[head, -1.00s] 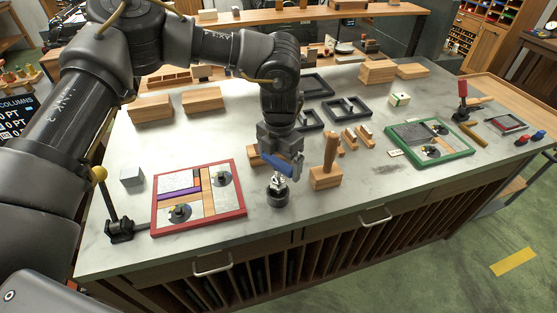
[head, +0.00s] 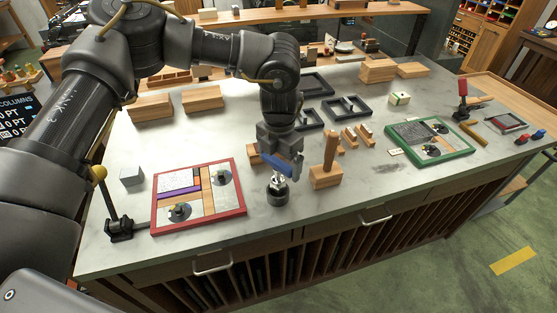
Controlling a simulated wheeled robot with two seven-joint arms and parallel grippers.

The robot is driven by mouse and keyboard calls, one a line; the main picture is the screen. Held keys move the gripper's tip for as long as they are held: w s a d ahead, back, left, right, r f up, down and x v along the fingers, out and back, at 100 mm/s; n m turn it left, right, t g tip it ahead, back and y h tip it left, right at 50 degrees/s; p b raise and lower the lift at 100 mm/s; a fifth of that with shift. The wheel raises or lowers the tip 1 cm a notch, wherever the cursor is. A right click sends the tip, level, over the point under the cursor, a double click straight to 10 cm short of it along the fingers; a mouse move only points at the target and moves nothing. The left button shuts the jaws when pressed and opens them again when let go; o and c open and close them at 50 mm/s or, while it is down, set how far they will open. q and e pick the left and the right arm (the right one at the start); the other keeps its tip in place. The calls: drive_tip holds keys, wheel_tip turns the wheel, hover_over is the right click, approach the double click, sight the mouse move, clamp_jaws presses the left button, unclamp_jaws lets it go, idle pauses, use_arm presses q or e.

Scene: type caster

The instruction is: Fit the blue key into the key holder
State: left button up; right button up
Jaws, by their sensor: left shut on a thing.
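The blue key (head: 275,161) shows as a blue bar at the jaws of my left gripper (head: 281,167), in the middle of the head view. My left gripper points down and is shut on it. The key holder (head: 277,194), a short dark round piece, stands on the table right below. A small silvery part shows between the blue bar and the holder. I cannot tell whether the key's lower end is inside the holder or just above it. My right gripper is not in view.
A wooden block with an upright handle (head: 327,174) stands close right of the holder. A red-framed tray (head: 240,211) lies to the left, and a green-framed tray (head: 468,153) to the right. Dark frames (head: 347,107) lie behind. The table's front edge is close.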

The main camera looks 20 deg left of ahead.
use_arm(q)
drive_tip(key=shift+f+b, duration=1.25)
drive_tip(key=shift+f, duration=0.9)
drive_tip(key=o, duration=1)
drive_tip(key=shift+o, duration=0.2)
drive_tip(key=shift+w+r, duration=0.1)
drive_tip(key=shift+r, duration=0.5)
wheel_tip(320, 180, up, 10)
drive_tip(key=shift+f+b, duration=0.1)
drive_tip(key=shift+b, duration=1.1)
drive_tip(key=shift+a, duration=0.1)
